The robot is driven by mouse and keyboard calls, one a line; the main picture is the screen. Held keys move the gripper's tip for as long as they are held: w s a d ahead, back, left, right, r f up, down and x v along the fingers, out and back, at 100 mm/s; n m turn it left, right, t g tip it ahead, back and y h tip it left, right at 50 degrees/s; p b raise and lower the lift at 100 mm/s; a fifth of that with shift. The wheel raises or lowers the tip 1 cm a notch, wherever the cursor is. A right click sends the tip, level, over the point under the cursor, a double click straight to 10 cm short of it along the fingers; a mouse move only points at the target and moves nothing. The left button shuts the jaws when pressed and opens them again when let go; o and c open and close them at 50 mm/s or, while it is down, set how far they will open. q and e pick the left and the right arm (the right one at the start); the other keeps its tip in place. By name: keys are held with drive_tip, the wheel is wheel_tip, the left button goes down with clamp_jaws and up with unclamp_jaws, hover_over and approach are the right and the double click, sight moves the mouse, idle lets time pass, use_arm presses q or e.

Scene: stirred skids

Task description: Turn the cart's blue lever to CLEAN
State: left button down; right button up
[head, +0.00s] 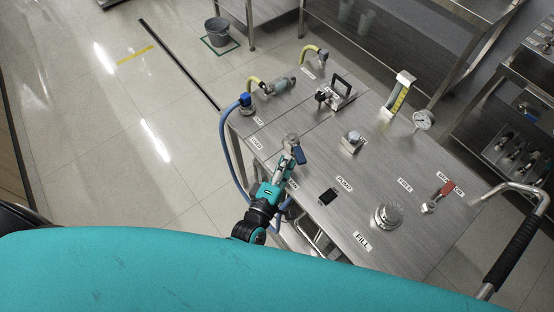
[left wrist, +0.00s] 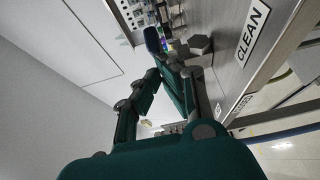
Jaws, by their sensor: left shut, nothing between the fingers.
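The blue lever (head: 299,155) sits on a metal valve near the left edge of the steel cart top (head: 330,225). In the head view its handle points toward the lower right from the valve. In the left wrist view the blue lever (left wrist: 152,40) shows just beyond the fingers. The CLEAN label (left wrist: 252,34) is on the cart surface at the upper right there. My left gripper (head: 284,165) is shut and empty, right beside the lever; I cannot tell if it touches. In the left wrist view its fingers (left wrist: 168,72) converge near the valve. My right gripper is not in view.
The cart top also carries a red lever (head: 445,190), a round fill cap (head: 389,215), a gauge (head: 423,120) and a black pump switch (head: 327,196). A blue hose (head: 230,155) hangs at the left edge. A push handle (head: 515,245) stands at the right.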

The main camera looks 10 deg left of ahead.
sight(301, 164)
use_arm(q)
drive_tip(key=shift+w+d, duration=0.15)
drive_tip(key=shift+d, duration=1.05)
drive_tip(key=shift+w+d+b, duration=0.35)
drive_tip(key=shift+d+b, duration=0.15)
drive_tip(key=shift+d, duration=0.35)
